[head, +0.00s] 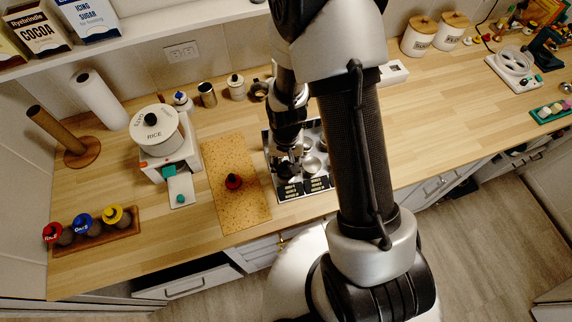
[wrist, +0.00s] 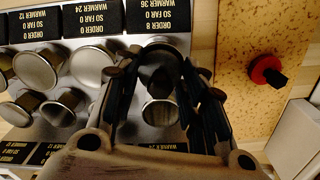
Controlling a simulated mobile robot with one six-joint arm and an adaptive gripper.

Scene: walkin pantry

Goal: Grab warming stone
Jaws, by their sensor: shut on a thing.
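My gripper (wrist: 158,80) points down over a metal tray (wrist: 205,15) of silver round-topped pieces. Its fingers are closed on a dark, rounded thing (wrist: 157,62), which looks like the warming stone; the fingers hide part of it. In the head view my gripper (head: 288,160) is over the left part of the same tray (head: 268,150), and the held thing cannot be made out there. I cannot tell whether the stone touches the tray.
Black cards (wrist: 154,15) with order and warmer numbers lie along the tray. Left of it is a speckled cork board (head: 235,205) with a red-and-black knobbed piece (head: 233,181).

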